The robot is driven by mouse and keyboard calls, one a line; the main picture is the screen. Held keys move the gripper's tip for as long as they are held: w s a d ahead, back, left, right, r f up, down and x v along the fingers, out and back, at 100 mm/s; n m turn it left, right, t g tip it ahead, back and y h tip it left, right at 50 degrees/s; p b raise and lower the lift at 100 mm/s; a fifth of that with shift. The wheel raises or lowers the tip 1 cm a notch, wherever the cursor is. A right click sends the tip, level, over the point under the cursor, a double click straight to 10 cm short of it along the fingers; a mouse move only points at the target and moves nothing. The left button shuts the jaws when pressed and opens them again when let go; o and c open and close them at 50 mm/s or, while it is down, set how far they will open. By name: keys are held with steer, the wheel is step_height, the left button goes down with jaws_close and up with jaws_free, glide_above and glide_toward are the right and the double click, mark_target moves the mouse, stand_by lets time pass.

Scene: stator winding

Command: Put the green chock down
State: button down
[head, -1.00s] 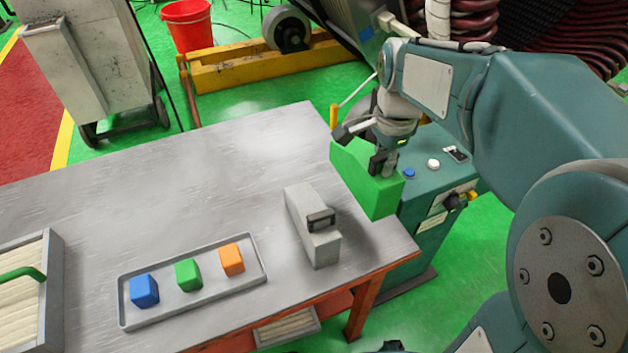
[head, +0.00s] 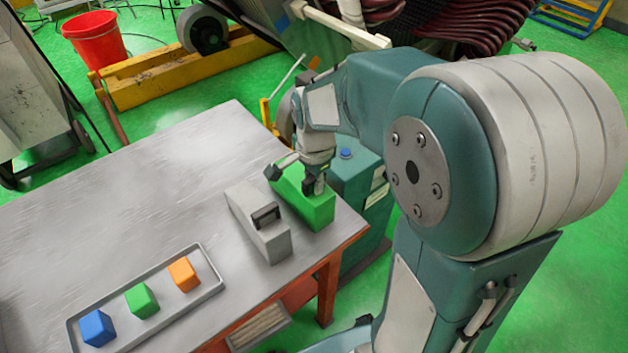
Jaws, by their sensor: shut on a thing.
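The green chock (head: 316,211) is a long wedge-like block at the right edge of the metal table (head: 150,190), beside a grey block with a dark handle. My gripper (head: 313,187) is above it, pointing down, and is shut on its upper part. The chock appears at or very close to the table top; I cannot tell if its underside touches. Part of its top is hidden by the gripper.
The grey block (head: 254,228) stands just left of the chock. A tray (head: 208,292) holds blue (head: 97,327), green (head: 141,301) and orange (head: 184,273) cubes. A teal control cabinet (head: 362,190) stands beyond the right edge. The table's back left is clear.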

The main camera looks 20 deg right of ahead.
steer(key=c, duration=0.6)
jaws_free()
steer(key=shift+o, duration=0.2)
step_height(320, 180, up, 11)
steer(key=shift+s+r, duration=0.1)
steer(key=shift+r, duration=0.05)
steer(key=s+a+n+t, duration=0.2)
steer(key=s+n+t, duration=0.3)
steer(key=s+n, duration=0.9)
steer(key=shift+s+r, duration=0.2)
steer(key=shift+s, duration=0.3)
